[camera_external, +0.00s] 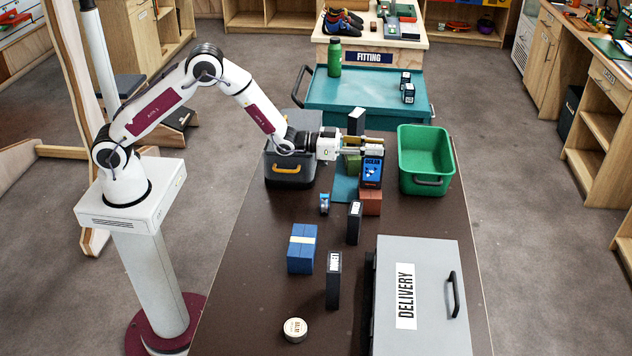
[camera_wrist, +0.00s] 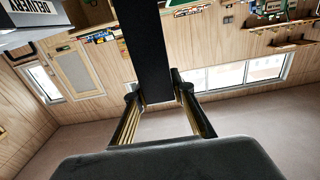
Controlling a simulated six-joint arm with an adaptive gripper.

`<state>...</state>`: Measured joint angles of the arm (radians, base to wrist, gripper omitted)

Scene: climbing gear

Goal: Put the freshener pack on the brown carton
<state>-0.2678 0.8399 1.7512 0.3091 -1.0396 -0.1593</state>
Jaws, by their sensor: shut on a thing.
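The freshener pack (camera_external: 371,172), a dark upright pack with a blue face and white lettering, is between the fingers of my gripper (camera_external: 374,150). My gripper is shut on it. In the wrist view a plain dark face of the pack (camera_wrist: 147,45) runs up between the two fingers of my gripper (camera_wrist: 157,95). The brown carton (camera_external: 371,203), a small reddish-brown box, stands on the dark table directly below the pack. The pack's lower edge is at or just above the carton's top; I cannot tell whether they touch.
A green bin (camera_external: 427,178) stands close to the right. A dark grey bin (camera_external: 290,173) is left, under my arm. Black boxes (camera_external: 354,223), a blue taped box (camera_external: 301,252), a round tin (camera_external: 295,329) and the grey delivery box (camera_external: 438,300) stand nearer the camera.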

